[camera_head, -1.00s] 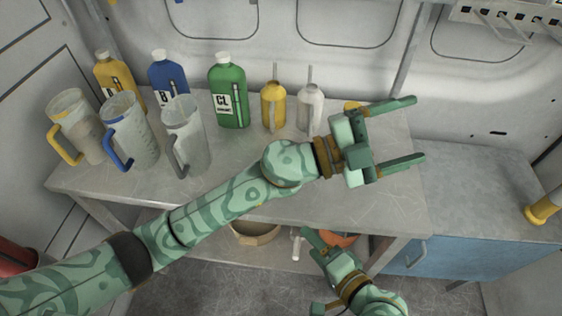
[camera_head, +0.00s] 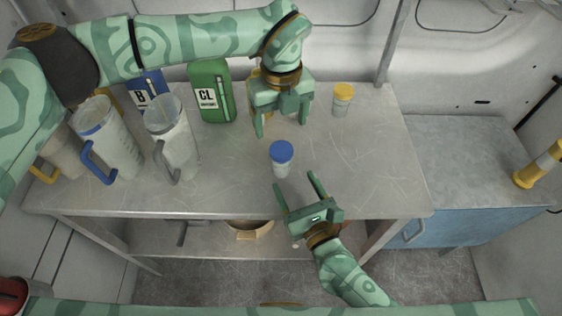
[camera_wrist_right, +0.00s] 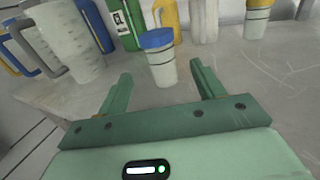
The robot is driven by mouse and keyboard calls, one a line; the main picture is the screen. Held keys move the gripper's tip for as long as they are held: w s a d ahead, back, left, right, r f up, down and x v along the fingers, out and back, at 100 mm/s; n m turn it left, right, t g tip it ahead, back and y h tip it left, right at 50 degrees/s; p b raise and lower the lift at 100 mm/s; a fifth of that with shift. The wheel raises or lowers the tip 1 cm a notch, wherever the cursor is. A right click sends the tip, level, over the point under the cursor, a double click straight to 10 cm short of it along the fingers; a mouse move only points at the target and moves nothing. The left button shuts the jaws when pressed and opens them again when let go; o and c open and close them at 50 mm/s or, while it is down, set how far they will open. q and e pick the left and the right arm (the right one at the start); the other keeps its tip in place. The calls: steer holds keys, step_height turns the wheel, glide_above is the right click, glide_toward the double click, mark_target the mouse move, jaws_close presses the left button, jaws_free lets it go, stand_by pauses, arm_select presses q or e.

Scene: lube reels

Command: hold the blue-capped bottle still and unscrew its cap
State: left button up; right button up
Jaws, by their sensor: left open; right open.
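The blue-capped bottle (camera_head: 281,158) stands upright on the table with its cap on, white-bodied and small. My left gripper (camera_head: 280,132) is open, fingers pointing down, just behind and above the bottle, not touching it. My right gripper (camera_head: 295,184) is open at the table's front edge, its fingers pointing toward the bottle from the front, apart from it. In the right wrist view the bottle (camera_wrist_right: 160,62) stands ahead, between and beyond the two open fingers (camera_wrist_right: 162,85).
A yellow-capped bottle (camera_head: 343,99) stands at the back right of the table (camera_head: 350,180). The green CL bottle (camera_head: 211,92), the blue bottle (camera_head: 147,88) and clear pitchers (camera_head: 170,140) stand at the left. The table's right side is mostly clear.

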mark_target(279, 152)
steer(key=x, duration=1)
steer(key=shift+w+a, duration=0.2)
steer(key=shift+w, duration=0.15)
steer(key=shift+c, duration=0.2)
